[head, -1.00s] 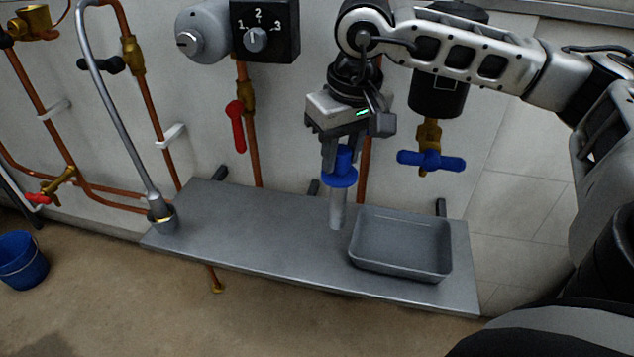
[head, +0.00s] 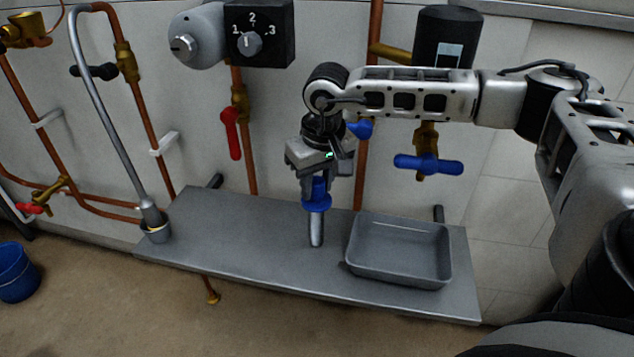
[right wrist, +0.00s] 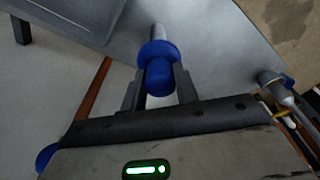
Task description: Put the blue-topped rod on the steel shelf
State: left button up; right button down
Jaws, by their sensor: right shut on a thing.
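The blue-topped rod (head: 316,229) is upright, with a blue grip and collar above a grey metal shaft. My right gripper (head: 318,187) is shut on its blue top. The rod's lower end appears at or just above the steel shelf (head: 260,215); I cannot tell whether it touches. In the right wrist view the blue top (right wrist: 158,70) sits between the fingers of my right gripper (right wrist: 160,92), with the shaft beyond it. My left gripper is not in view.
A grey tray (head: 400,282) stands on the shelf just right of the rod. A hose nozzle sits in a cup (head: 155,236) at the shelf's left end. Pipes, a red lever (head: 230,133) and a blue valve handle (head: 428,164) are behind. The shelf between cup and rod is clear.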

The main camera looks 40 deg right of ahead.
jog(key=shift+f, duration=0.15)
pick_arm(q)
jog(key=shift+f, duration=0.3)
pick_arm(e)
jog(key=c, duration=1.1)
grip_release()
jog(key=shift+o, duration=0.2)
